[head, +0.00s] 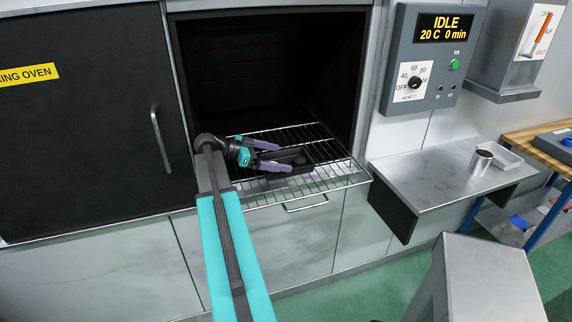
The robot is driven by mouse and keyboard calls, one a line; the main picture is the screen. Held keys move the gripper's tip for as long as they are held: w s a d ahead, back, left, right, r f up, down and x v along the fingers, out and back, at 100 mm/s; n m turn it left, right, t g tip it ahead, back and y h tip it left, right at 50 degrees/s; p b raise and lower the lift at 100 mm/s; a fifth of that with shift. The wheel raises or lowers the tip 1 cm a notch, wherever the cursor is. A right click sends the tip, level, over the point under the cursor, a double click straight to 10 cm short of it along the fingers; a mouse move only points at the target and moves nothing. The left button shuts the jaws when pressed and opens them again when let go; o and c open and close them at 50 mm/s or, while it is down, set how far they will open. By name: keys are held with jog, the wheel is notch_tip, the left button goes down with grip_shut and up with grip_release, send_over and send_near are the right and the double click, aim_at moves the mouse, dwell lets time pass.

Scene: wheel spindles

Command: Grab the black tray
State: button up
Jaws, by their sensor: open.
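The black tray (292,157) sits on the wire rack (328,177) at the mouth of the open oven. It is a shallow dark box with raised walls, and its left part is partly hidden by my gripper. My gripper (277,155) reaches in from the left with two purple fingers spread apart. One finger is at the tray's far left side, the other lies over its near left side. I cannot tell whether either finger touches the tray.
The oven's dark door (85,120) is at the left. A control panel (428,58) reading IDLE hangs at the right. A steel shelf (440,180) holds a metal cup (481,162) and a small pale tray (502,156). A grey block (485,285) stands at lower right.

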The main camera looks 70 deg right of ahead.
aim_at(297, 159)
dwell(0.3)
jog(key=p+x, duration=0.2)
jog(key=x, duration=0.3)
jog(key=shift+s+d, duration=0.15)
jog(key=shift+s+d+f+p, duration=0.2)
jog(key=shift+s+p, duration=0.05)
jog(key=shift+p, duration=0.05)
jog(key=c, duration=0.8)
jog(key=shift+o, duration=0.2)
jog(key=shift+r, duration=0.15)
